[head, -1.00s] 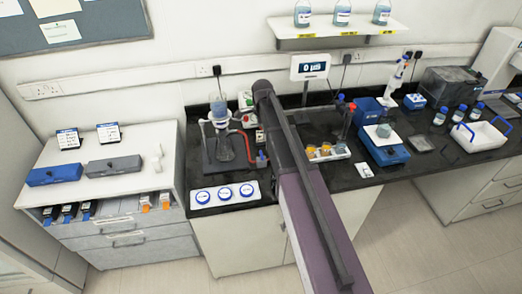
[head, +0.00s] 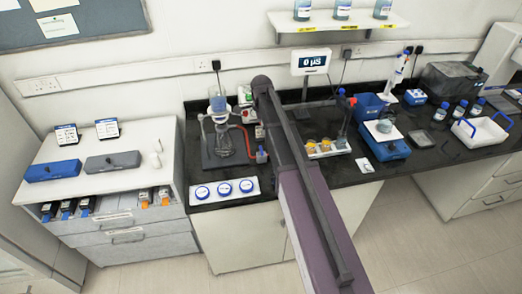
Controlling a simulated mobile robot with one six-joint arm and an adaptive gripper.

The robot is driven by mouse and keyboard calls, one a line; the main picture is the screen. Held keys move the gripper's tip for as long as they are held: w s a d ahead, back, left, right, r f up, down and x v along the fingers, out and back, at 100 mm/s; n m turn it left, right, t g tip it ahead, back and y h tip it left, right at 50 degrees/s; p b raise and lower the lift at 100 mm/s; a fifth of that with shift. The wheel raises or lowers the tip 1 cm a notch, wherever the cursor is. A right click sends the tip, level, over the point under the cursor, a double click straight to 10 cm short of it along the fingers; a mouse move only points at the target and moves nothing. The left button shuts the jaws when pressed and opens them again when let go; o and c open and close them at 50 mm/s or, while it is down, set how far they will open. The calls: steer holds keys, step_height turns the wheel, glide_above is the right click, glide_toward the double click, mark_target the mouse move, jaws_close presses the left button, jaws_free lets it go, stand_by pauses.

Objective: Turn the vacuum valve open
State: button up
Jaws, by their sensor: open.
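A glass filter flask setup (head: 222,138) stands on a dark base at the left end of the black bench. A red hose (head: 245,130) curves from beside the flask toward a small blue and red fitting (head: 262,156). This fitting may be the vacuum valve, but it is too small to tell, and so is any handle position. A white box with red and green marks (head: 247,117) sits behind the hose, partly hidden by my arm. My arm crosses the middle of the view, just right of the flask. My gripper is not visible.
Three blue-ringed dishes (head: 225,189) lie on a white strip at the bench's front edge. Right of my arm are a tray of orange-topped cups (head: 325,147), a blue balance (head: 385,142) and a white basket (head: 482,132). A display (head: 311,61) stands behind.

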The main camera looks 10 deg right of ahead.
mark_target(261, 149)
steer(key=shift+f+b, duration=5.85)
steer(key=shift+f, duration=0.25)
steer(key=c, duration=1)
